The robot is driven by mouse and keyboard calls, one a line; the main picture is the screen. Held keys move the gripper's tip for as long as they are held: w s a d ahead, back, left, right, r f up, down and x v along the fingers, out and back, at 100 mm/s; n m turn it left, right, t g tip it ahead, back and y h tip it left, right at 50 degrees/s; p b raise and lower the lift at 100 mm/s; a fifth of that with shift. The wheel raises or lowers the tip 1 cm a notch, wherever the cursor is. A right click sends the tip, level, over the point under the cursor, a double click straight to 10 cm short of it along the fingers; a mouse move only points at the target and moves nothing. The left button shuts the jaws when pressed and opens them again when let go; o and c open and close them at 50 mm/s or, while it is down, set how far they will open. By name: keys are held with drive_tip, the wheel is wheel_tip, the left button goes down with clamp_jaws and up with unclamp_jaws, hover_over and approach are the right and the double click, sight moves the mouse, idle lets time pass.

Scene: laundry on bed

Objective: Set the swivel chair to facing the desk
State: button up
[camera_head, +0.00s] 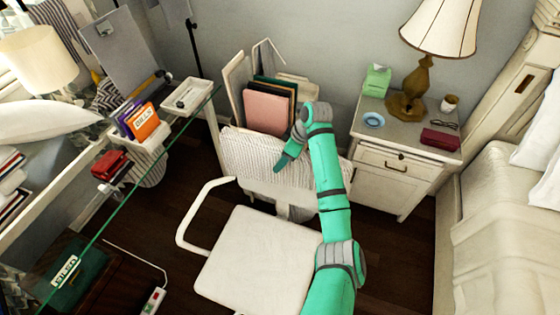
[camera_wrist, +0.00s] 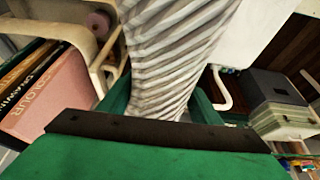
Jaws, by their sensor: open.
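The white swivel chair (camera_head: 258,262) stands mid-floor. Its backrest, with a grey-and-white striped surface (camera_head: 250,150), is on the wall side, and its seat extends toward me. One armrest (camera_head: 190,222) shows on the left; my arm covers the right side. The desk (camera_head: 130,175), with a glass edge, runs along the left, beside the chair. My gripper (camera_head: 283,162) is open at the backrest's upper right part. In the wrist view the striped surface (camera_wrist: 175,50) rises between my green fingers; whether they touch it I cannot tell.
A nightstand (camera_head: 400,160) with a lamp (camera_head: 415,75) stands right of the chair, and a bed (camera_head: 500,230) beyond it. A folder rack (camera_head: 268,105) stands behind the backrest. A power strip (camera_head: 153,300) lies on the floor at the lower left.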

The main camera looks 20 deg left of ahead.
drive_tip(key=shift+x, duration=1.3)
drive_tip(key=shift+c, duration=0.4)
